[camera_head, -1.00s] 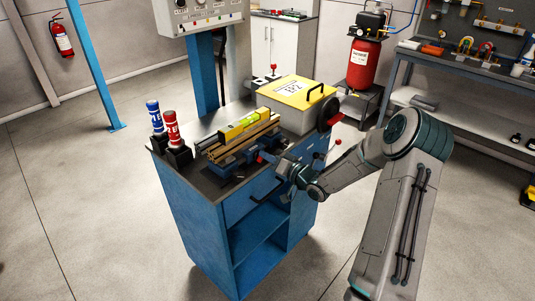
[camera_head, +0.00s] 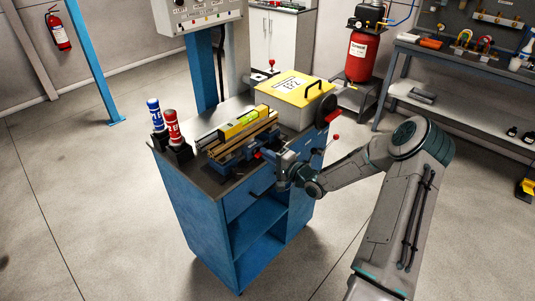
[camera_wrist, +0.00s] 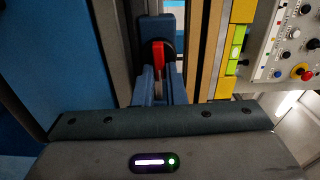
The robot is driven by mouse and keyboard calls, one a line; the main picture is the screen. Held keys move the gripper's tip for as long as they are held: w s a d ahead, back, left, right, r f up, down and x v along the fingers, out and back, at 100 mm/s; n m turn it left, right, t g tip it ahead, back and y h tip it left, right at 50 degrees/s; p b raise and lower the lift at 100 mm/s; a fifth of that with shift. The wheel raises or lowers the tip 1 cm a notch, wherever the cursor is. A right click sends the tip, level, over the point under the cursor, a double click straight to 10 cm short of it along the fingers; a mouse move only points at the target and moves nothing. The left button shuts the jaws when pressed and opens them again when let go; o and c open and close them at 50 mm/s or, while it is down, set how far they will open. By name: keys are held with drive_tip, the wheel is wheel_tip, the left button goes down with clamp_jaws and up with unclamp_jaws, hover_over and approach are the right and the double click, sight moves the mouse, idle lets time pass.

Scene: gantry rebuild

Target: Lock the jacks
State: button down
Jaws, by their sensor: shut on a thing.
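My gripper (camera_head: 264,156) is at the front side of a blue fixture (camera_head: 232,161) on top of the blue workbench. In the wrist view the gripper's two fingers (camera_wrist: 160,72) are closed around a small red lever (camera_wrist: 157,52). A lever with a red ball knob (camera_head: 335,137) stands out at the bench's right side. Another red-knobbed lever (camera_head: 271,63) stands at the back. The lever's lower end is hidden, and I cannot tell which parts are the jacks.
A yellow level (camera_head: 240,124) lies on rails (camera_head: 225,146) above the fixture. A box with a yellow lid (camera_head: 297,90) stands behind. A control panel (camera_wrist: 292,45) is at right in the wrist view.

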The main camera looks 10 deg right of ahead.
drive_tip(key=shift+m, duration=0.3)
idle(0.4)
drive_tip(key=c, duration=1.5)
unclamp_jaws()
drive_tip(key=shift+s+d, duration=0.1)
drive_tip(key=shift+d, duration=0.05)
drive_tip(key=b+v, duration=0.2)
drive_tip(key=v, duration=1.1)
drive_tip(key=shift+s+d, duration=0.15)
drive_tip(key=shift+s, duration=0.1)
